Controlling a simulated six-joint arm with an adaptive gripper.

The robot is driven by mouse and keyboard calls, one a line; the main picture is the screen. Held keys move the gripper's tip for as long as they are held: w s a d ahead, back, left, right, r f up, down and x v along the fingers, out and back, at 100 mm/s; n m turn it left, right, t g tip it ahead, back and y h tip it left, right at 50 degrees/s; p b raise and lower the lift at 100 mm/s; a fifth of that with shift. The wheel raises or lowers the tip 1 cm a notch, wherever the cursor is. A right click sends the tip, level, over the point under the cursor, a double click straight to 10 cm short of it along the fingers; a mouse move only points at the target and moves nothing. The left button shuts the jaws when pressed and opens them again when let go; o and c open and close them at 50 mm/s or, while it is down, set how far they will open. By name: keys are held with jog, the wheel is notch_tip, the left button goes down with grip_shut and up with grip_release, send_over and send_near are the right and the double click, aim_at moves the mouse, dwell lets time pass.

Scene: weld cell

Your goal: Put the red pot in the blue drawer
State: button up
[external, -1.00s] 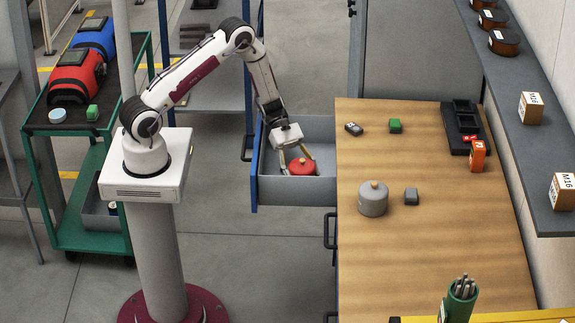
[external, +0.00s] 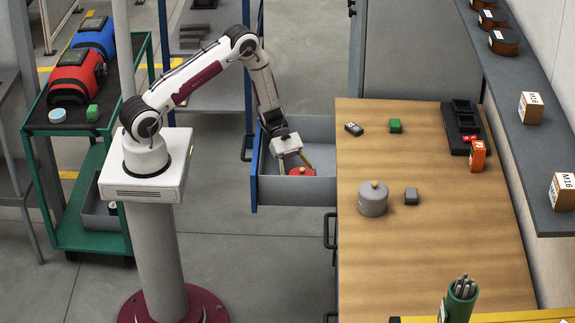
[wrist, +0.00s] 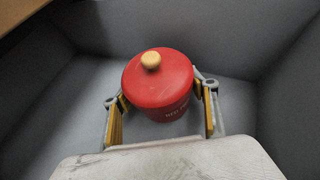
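The red pot (external: 302,171) with a tan knob is inside the open blue drawer (external: 254,180), which has a grey interior. In the wrist view the red pot (wrist: 158,85) sits between my gripper's two yellow-padded fingers, with drawer walls around it. My gripper (external: 298,166) points down into the drawer, its fingers shut on the pot's sides. The wrist view shows my gripper (wrist: 162,112) with one finger close against each side. The pot is low in the drawer; whether its base touches the floor is hidden.
The wooden bench (external: 430,255) is right of the drawer. A green cart (external: 75,130) stands at the left.

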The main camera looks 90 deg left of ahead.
aim_at(299, 172)
jog(key=shift+o, duration=1)
jog(key=shift+r, duration=0.1)
jog(key=shift+s+a+r, duration=0.15)
jog(key=shift+a+r, duration=0.1)
jog(key=shift+a, duration=0.05)
jog(key=v, duration=0.2)
jog(key=shift+a+r, duration=0.15)
jog(key=shift+r, duration=0.2)
notch_tip(299, 172, up, 5)
jog(key=shift+f, duration=0.25)
jog(key=shift+s+r, duration=0.1)
jog(key=shift+r, duration=0.85)
